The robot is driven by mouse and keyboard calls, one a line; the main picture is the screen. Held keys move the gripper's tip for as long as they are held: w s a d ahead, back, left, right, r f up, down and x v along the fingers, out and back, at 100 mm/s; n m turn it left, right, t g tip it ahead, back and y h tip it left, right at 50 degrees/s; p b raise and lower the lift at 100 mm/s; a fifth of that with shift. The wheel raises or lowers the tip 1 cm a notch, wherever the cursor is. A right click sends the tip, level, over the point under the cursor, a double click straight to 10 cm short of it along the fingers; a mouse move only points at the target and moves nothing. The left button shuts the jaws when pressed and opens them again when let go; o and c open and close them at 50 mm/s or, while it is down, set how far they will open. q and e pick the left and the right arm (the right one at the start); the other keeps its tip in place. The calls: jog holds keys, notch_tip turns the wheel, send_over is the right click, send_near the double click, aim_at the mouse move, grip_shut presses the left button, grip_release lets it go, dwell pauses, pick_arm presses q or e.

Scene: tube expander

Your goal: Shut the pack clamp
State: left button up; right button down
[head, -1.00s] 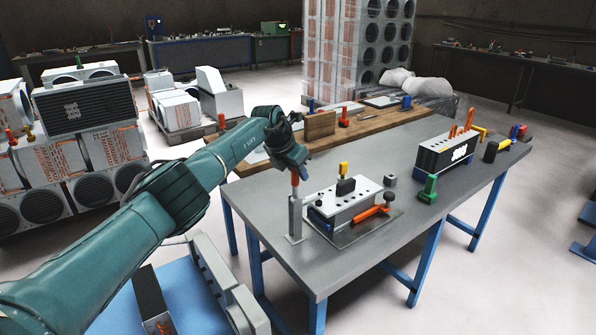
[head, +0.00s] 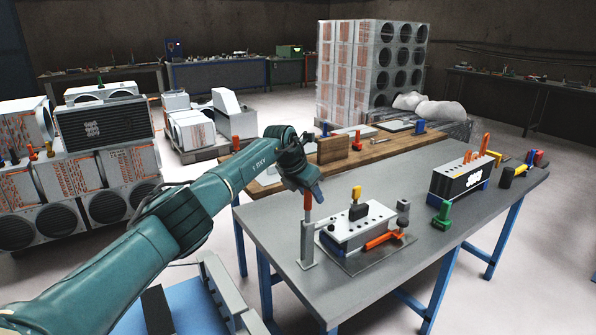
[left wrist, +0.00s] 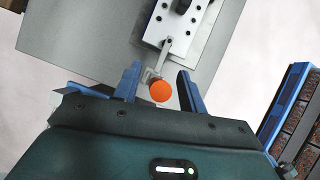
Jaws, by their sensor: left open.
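The clamp fixture is a white block (head: 362,225) with a row of holes, on a grey plate on the workbench. An upright lever with an orange grip (head: 307,203) rises from its left end. A red-orange lever (head: 383,239) lies along its front. Which of these levers is the pack clamp's handle I cannot tell for sure. My left gripper (head: 312,188) is open, pointing down at the upright lever's top. In the left wrist view the round orange end (left wrist: 160,91) shows between the blue fingers (left wrist: 160,70); contact is unclear. My right gripper is out of view.
A yellow-topped black piece (head: 357,206) stands on the white block. To the right are a green clamp (head: 441,215) and a black-and-white box (head: 461,178) with orange sticks. A wooden board (head: 372,148) lies behind. The bench's near right area is clear.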

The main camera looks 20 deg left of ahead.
pick_arm(q)
jog(key=b+v, duration=0.1)
jog(key=v, duration=1)
jog(key=shift+s+r, duration=0.25)
jog(key=shift+r, duration=0.1)
jog(key=s+d+f+n+h, duration=0.2)
jog(key=s+d+f+h, duration=0.25)
jog(key=d, duration=0.45)
jog(key=s+d+f+n+h, duration=0.1)
jog(key=s+d+f+h, duration=0.3)
jog(key=d, duration=0.5)
jog(key=s+d+f+n+h, duration=0.25)
jog(key=d+f+h, duration=0.25)
jog(key=d, duration=0.3)
jog(key=s+a+f+n+t+y, duration=0.1)
jog(key=s+a+f+n+y, duration=0.2)
jog(key=s+f+n, duration=0.3)
jog(key=s+a+f+n+t+y+p, duration=0.1)
jog(key=s+a+f+n+t+y, duration=0.1)
jog(key=s+a+f+n+y, duration=0.2)
jog(key=s+a+f+n+t+y+p, duration=0.1)
jog(key=s+a+f+n+y, duration=0.3)
jog(key=s+f+n, duration=0.5)
jog(key=s+n+t+y, duration=0.1)
jog(key=s+n, duration=0.6)
jog(key=n, duration=0.6)
jog(key=shift+f, duration=0.35)
